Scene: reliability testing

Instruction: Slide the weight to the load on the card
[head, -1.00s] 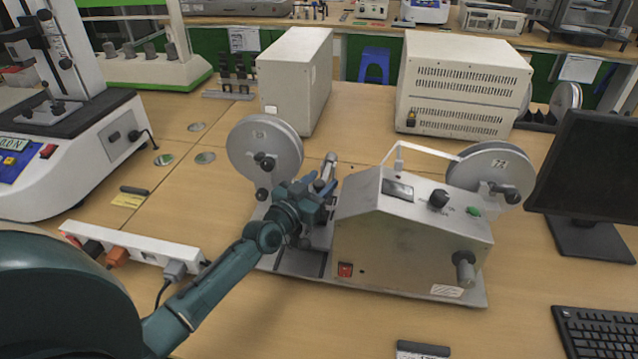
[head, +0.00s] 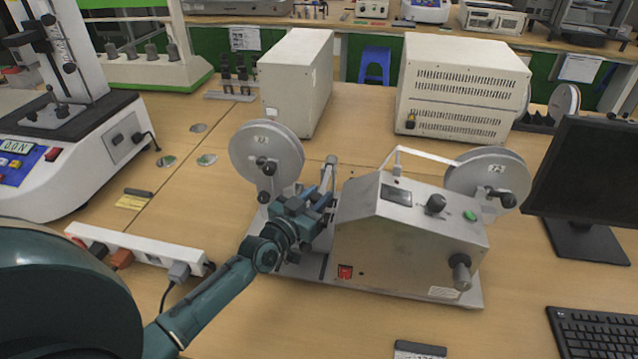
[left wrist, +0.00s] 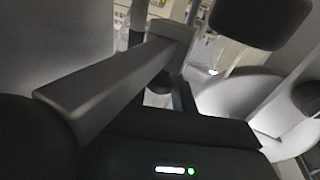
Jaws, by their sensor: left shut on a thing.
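The bench machine (head: 410,240) has a steel housing with a reel on each side, the left reel (head: 262,150) and the right reel (head: 480,180). A grey bar (head: 329,172) rises between the left reel and the housing. My left gripper (head: 322,207) is at this bar, left of the housing, shut on what seems to be the weight, which its fingers hide. In the left wrist view a grey bar (left wrist: 115,80) runs diagonally past the dark gripper body. A small card (head: 418,354) lies at the front edge and a yellow card (head: 131,202) lies at left; neither is readable.
A white power strip (head: 140,250) lies left of my arm. A monitor (head: 585,175) and keyboard (head: 595,335) stand at right. Two beige boxes stand behind, one tall (head: 297,85) and one wide (head: 462,90). A tester (head: 75,140) stands at far left.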

